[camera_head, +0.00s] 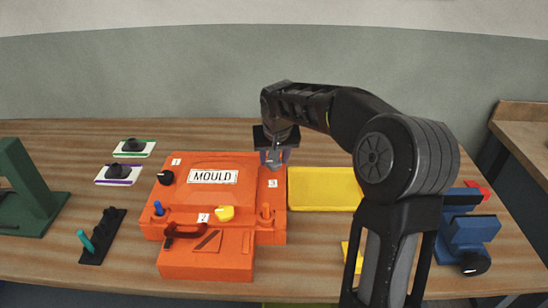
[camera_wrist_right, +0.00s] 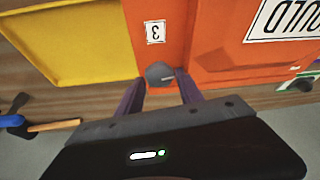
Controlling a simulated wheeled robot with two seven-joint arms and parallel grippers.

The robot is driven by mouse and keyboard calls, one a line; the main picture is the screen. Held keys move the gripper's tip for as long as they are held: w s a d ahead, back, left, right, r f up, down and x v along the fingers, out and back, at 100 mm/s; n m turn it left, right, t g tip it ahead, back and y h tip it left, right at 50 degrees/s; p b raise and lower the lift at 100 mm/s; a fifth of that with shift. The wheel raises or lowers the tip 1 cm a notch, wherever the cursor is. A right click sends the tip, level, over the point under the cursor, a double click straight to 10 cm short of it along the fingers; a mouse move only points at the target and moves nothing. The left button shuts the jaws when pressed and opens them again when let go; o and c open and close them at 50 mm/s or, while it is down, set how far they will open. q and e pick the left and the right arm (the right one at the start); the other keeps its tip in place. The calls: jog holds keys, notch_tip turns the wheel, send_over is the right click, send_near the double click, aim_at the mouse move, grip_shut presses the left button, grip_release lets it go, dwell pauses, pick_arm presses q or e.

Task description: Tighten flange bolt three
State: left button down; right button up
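The orange mould (camera_head: 190,255) lies on the table, with a MOULD plate and labels 1, 2 and 3. Label 3 (camera_head: 272,183) is near its right edge; it also shows in the right wrist view (camera_wrist_right: 155,32). Beside that label, a grey round bolt head (camera_wrist_right: 159,73) with a light pointer line stands at the mould's edge. My right gripper (camera_head: 274,158) is over that far right corner. In the right wrist view its two purple fingers (camera_wrist_right: 161,84) are apart, one on each side of the bolt head, with small gaps seeming to show. My left gripper is out of view.
A yellow tray (camera_head: 325,190) lies right of the mould. A blue device (camera_head: 470,235) stands farther right, a green stand (camera_head: 25,195) far left.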

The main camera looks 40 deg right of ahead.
jog(key=shift+o, duration=0.4)
jog(key=v, duration=0.8)
jog(key=shift+b, duration=0.35)
jog(key=shift+f, duration=0.1)
